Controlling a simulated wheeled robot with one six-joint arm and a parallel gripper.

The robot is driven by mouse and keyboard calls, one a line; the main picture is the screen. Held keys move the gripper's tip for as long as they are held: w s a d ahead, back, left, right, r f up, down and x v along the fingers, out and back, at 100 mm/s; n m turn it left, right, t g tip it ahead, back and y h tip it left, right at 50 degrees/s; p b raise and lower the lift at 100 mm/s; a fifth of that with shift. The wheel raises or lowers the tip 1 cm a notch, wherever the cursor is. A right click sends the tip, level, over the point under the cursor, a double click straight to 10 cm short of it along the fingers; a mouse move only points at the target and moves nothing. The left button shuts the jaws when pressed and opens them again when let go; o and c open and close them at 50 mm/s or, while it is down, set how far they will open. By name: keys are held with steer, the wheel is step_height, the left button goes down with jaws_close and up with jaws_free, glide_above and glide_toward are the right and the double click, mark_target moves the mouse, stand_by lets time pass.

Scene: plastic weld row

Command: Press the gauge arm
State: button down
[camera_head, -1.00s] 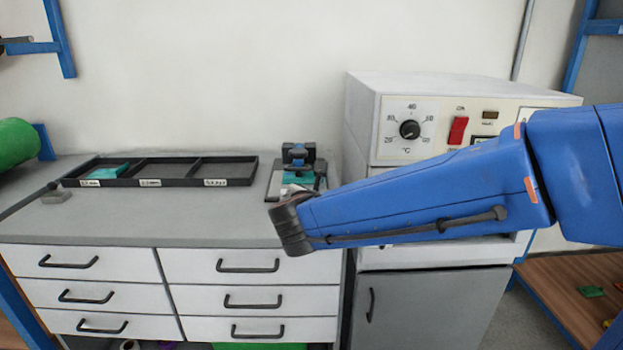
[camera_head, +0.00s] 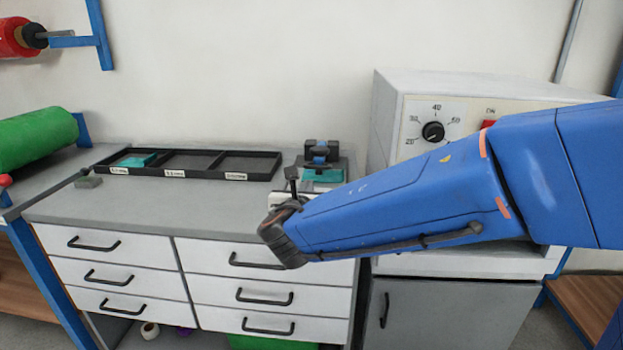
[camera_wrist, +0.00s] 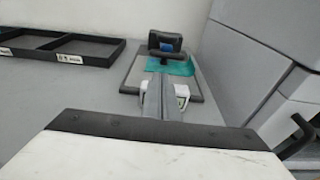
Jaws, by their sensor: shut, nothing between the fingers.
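The gauge (camera_head: 320,154) stands at the back right of the bench, a dark head with a blue part on a grey base plate. A teal sheet (camera_head: 323,175) lies under its head. In the wrist view the gauge head (camera_wrist: 165,42) and teal sheet (camera_wrist: 176,66) lie straight ahead. My gripper (camera_wrist: 162,80) shows as two grey fingers shut together, pointing at the gauge over its near side. White parts (camera_wrist: 181,91) show beside the fingers. I cannot tell whether the fingers touch anything. In the head view my blue arm hides the gauge's near side.
A black three-part tray (camera_head: 190,174) with a teal piece (camera_head: 137,160) in its left compartment lies left of the gauge. A white machine (camera_head: 400,110) with a dial stands close on the right. The bench front (camera_head: 160,215) is clear.

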steer(key=w, duration=0.3)
steer(key=w+f, duration=0.1)
steer(key=w, duration=0.5)
steer(key=shift+w+d+f, duration=0.15)
steer(key=shift+w+f, duration=0.25)
steer(key=shift+r, duration=0.2)
